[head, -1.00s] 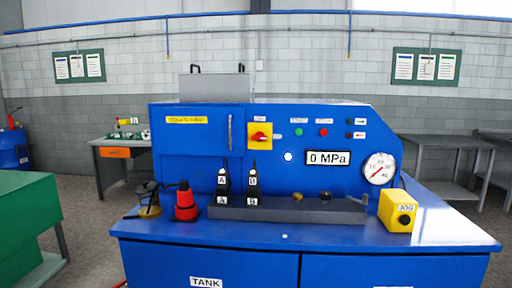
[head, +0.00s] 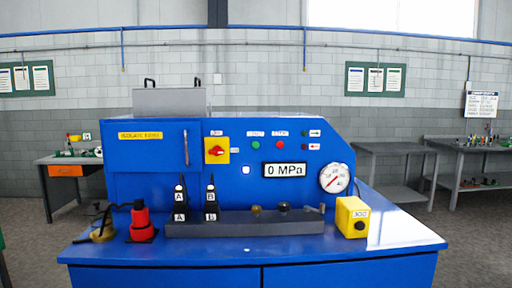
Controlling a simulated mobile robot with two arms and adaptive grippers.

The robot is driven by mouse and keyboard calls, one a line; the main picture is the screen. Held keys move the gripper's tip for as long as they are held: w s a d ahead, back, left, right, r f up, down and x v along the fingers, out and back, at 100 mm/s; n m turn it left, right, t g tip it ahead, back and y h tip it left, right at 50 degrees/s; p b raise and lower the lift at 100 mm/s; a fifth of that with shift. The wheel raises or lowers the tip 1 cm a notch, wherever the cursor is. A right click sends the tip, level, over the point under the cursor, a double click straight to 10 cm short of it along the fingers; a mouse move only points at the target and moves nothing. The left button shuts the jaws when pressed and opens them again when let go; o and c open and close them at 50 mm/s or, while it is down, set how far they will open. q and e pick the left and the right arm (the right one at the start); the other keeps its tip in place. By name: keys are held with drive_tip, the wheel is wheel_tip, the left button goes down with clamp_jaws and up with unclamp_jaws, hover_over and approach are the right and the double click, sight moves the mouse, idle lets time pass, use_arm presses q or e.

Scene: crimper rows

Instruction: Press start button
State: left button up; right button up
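A blue machine (head: 140,170) stands ahead in the head view. On its front panel is a small green button (head: 255,144) under a label that appears to read START. A red button (head: 280,145) sits just to its right under another label, perhaps STOP. A red rotary switch on a yellow plate (head: 216,151) is to the left of the buttons. A display (head: 284,170) below the buttons reads 0 MPa. Neither of my grippers shows in the head view, and nothing covers the green button.
On the machine's ledge stand a red and black device (head: 141,222), a dark bar (head: 245,223) with black pieces marked A and B, and a yellow box (head: 351,217). A round gauge (head: 334,178) is at the right. Workbenches (head: 395,150) line the back wall.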

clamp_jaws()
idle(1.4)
